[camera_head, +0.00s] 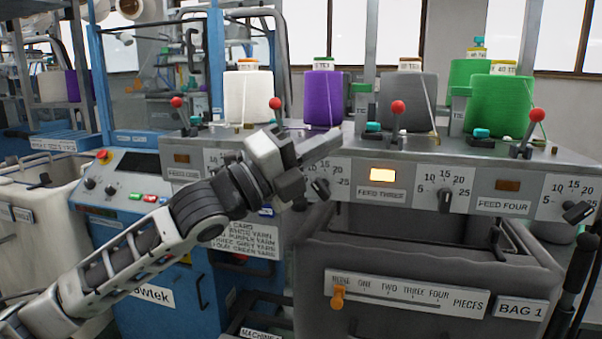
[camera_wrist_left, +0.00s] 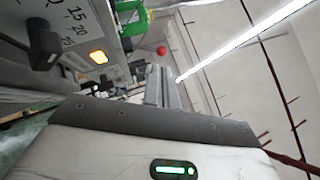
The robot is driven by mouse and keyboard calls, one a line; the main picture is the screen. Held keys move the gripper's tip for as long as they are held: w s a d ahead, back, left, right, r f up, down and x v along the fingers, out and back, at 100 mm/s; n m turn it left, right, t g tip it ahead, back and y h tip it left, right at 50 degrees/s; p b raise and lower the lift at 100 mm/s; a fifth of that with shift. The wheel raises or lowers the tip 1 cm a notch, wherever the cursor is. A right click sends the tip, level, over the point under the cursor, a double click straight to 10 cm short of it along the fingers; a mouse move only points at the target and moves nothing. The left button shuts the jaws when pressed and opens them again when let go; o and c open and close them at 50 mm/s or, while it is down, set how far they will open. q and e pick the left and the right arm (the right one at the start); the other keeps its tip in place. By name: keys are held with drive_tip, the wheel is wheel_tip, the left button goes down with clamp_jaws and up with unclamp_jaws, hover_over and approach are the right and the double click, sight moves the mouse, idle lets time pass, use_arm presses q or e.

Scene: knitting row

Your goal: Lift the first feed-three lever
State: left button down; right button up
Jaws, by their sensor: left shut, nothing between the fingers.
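The feed-three lever (camera_head: 398,107) has a red ball knob on a grey stem. It stands on top of the machine panel, behind the FEED THREE label (camera_head: 381,194) and its lit amber lamp (camera_head: 383,175). My left gripper (camera_head: 338,140) is shut and empty. In the head view it shows in front of the panel, left of the feed-three lever, with its fingers pointing right and slightly up. In the left wrist view a red knob (camera_wrist_left: 161,50) shows just beyond my shut fingers (camera_wrist_left: 163,85), with no contact visible. My right gripper is not in view.
Other red-knobbed levers stand at feed four (camera_head: 537,115) and to the left (camera_head: 274,103). Purple (camera_head: 322,99), grey (camera_head: 407,98) and green (camera_head: 501,105) yarn cones stand behind them. A dial (camera_head: 445,200) sticks out of the panel. A dark bag (camera_head: 540,268) hangs below.

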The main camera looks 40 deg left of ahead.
use_arm(q)
drive_tip(key=b+v, duration=0.1)
drive_tip(key=v, duration=0.2)
drive_tip(key=shift+s+a+f+b, duration=0.1)
drive_tip(key=shift+s+a+b, duration=0.05)
drive_tip(key=shift+s+b, duration=0.2)
